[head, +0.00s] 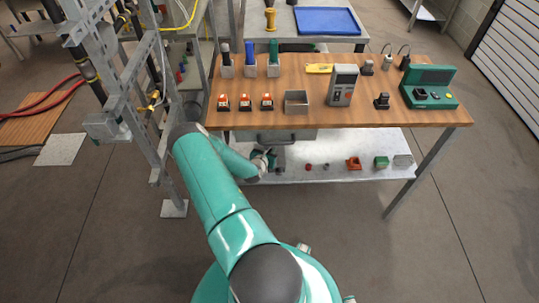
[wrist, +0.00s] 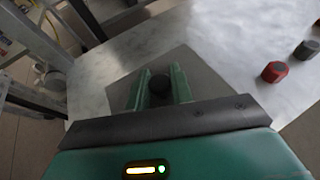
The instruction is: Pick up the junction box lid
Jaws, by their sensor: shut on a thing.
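The junction box lid looks like a flat grey plate (wrist: 208,72) with a round black knob (wrist: 160,84), seen in the wrist view over the pale lower shelf. My gripper (wrist: 160,88) has its two teal fingers on either side of the knob, shut on it. The fingers and the dark gripper bar hide the near part of the plate. I cannot tell whether the plate touches the shelf. In the head view my gripper (head: 271,160) is at the left part of the lower shelf, under the tabletop, and the lid is not clear there.
The wooden tabletop (head: 330,118) overhangs the lower shelf (head: 335,174). A red cap (wrist: 274,71) and a dark cap (wrist: 306,49) stand right of the lid. An orange part (head: 353,163) and a green box (head: 381,162) are farther right. A metal frame (head: 150,110) stands at left.

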